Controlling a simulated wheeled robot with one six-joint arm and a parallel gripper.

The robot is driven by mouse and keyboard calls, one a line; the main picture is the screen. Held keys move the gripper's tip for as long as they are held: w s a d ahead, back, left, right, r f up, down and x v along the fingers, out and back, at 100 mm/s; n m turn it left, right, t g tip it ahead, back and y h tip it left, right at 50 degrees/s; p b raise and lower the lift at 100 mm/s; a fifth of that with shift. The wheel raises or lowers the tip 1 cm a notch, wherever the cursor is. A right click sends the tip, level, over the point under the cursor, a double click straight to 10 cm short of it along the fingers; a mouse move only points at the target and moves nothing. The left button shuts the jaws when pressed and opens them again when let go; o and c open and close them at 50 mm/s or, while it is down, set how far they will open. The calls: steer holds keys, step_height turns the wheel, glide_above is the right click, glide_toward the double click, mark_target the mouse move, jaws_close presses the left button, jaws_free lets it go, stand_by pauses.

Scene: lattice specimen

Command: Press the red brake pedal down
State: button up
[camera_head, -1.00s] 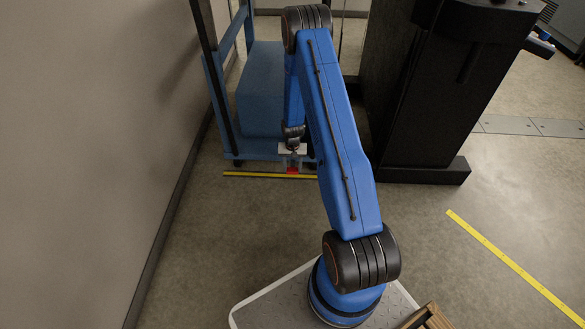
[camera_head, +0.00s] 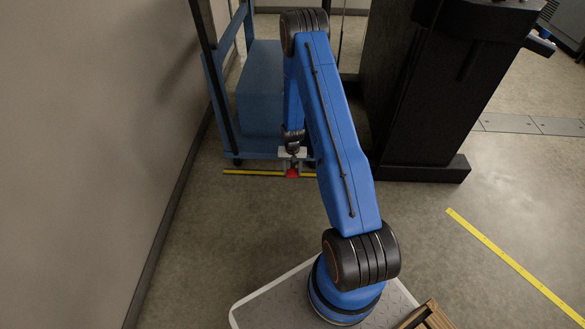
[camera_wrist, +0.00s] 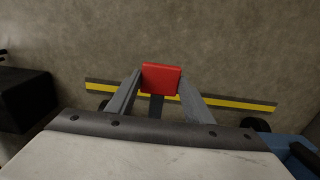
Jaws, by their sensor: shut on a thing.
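The red brake pedal (camera_wrist: 161,78) is a small red pad on a grey stem, in the middle of the wrist view. It also shows in the head view (camera_head: 293,173) at the foot of the blue cart (camera_head: 225,135). My gripper (camera_wrist: 160,88) has its two grey fingers on either side of the pedal, shut on it. In the head view my gripper (camera_head: 292,161) is low at the cart's near end. How far down the pedal is pressed cannot be told.
A blue box (camera_head: 260,90) rests on the cart. A black cabinet (camera_head: 425,90) stands to the right, and a bare wall (camera_head: 90,120) runs along the left. The floor in front is clear.

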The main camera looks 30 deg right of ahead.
mark_target(292, 173)
steer(key=shift+s+a+f, duration=0.1)
steer(key=shift+s+f, duration=0.05)
steer(key=shift+f, duration=0.55)
steer(key=shift+s+a+f, duration=0.1)
steer(key=shift+s+f, duration=0.05)
steer(key=shift+f, duration=0.55)
steer(key=o, duration=1.5)
steer(key=shift+w, duration=0.1)
steer(key=shift+d+r, duration=0.1)
steer(key=shift+r, duration=0.45)
step_height(292, 173, up, 16)
steer(key=shift+r, duration=0.15)
